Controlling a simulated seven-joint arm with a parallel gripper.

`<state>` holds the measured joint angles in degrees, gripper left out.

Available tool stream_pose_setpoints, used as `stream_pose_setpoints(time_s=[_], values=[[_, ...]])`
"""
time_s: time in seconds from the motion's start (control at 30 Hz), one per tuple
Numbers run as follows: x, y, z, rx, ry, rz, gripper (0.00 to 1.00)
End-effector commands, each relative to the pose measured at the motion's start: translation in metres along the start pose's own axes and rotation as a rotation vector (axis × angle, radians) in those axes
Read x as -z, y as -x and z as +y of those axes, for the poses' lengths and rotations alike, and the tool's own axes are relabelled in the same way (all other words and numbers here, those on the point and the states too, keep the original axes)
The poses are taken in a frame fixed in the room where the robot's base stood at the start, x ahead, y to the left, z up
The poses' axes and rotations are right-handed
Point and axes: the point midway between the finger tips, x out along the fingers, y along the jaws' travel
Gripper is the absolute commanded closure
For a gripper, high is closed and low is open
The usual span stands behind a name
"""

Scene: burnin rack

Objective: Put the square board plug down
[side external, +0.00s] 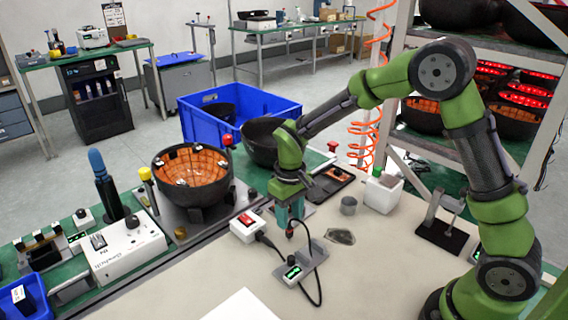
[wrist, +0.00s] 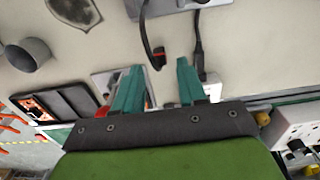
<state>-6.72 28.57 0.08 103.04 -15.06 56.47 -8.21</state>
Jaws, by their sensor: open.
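My gripper (side external: 289,214) points down over the bench, its teal fingers apart. In the wrist view, the fingers (wrist: 160,70) have a gap between them. A small dark plug with a reddish band (wrist: 157,54) on a black cable shows just beyond that gap; I cannot tell for sure that it is the square board plug. In the side view, the cable (side external: 319,287) loops by a grey plate (side external: 313,251) and a small unit with a green display (side external: 292,272). A white box with a red switch (side external: 243,226) has another black plug (side external: 262,237) at its side.
An orange-lined bowl (side external: 192,175) and a white instrument (side external: 125,247) stand left. The front bench is mostly clear around a white sheet (side external: 252,306).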

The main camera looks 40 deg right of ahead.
Motion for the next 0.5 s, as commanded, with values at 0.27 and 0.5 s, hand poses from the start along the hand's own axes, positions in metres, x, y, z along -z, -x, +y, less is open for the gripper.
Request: stream_pose_setpoints(time_s=[0.27,0.5], values=[[0.001,0.061,0.0,0.0,0.0,0.004,0.59],[-0.001,0.086,0.0,0.002,-0.002,0.006,0.59]])
